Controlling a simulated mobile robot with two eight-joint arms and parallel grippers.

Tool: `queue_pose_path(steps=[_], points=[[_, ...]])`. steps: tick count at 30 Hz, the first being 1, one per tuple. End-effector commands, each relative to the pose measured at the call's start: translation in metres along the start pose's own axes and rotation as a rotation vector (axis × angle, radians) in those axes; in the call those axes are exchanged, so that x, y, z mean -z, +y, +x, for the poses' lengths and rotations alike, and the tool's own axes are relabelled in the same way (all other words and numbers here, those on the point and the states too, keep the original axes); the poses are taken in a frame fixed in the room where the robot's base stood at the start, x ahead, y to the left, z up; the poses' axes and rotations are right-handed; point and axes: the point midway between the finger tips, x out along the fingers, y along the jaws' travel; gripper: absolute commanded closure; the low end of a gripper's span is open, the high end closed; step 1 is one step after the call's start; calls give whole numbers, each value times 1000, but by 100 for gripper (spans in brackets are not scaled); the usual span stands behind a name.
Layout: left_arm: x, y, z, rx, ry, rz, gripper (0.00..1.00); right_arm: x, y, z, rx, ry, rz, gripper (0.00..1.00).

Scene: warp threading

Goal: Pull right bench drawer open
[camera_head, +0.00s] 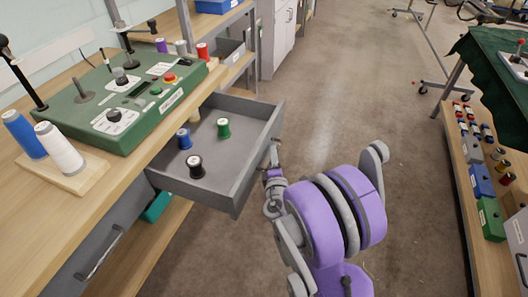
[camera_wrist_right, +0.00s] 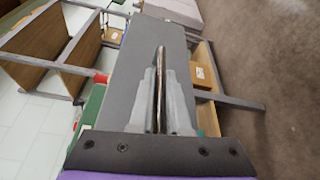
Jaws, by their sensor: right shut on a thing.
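The right bench drawer (camera_head: 218,150) is grey and stands pulled out from the wooden bench in the head view. Inside it lie a blue spool (camera_head: 184,139), a green spool (camera_head: 223,129) and a black spool (camera_head: 196,167). My right gripper (camera_head: 274,168) is at the drawer's front face, shut on the handle. In the right wrist view the gripper's two fingers (camera_wrist_right: 160,95) close around the thin metal handle (camera_wrist_right: 160,70), with the grey drawer front (camera_wrist_right: 125,75) behind it. My left gripper is in neither view.
A green control box (camera_head: 130,105) and a wooden base with blue and white spools (camera_head: 60,160) stand on the bench top. A closed drawer (camera_head: 95,250) is at the lower left. The floor (camera_head: 350,100) right of the drawer is clear up to a shelf with spools and boxes (camera_head: 480,180).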

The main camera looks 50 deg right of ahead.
Motion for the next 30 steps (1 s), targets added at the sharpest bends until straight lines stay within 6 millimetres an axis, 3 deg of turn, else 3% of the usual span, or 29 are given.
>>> queue_pose_path(steps=[14,15,19,30], points=[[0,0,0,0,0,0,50,-4,-1,-2,0,2,0,100],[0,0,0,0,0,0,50,-4,-1,-2,0,2,0,80],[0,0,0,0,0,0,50,-4,-1,-2,0,1,0,56],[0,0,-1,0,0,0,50,-4,-1,-6,0,1,0,55]])
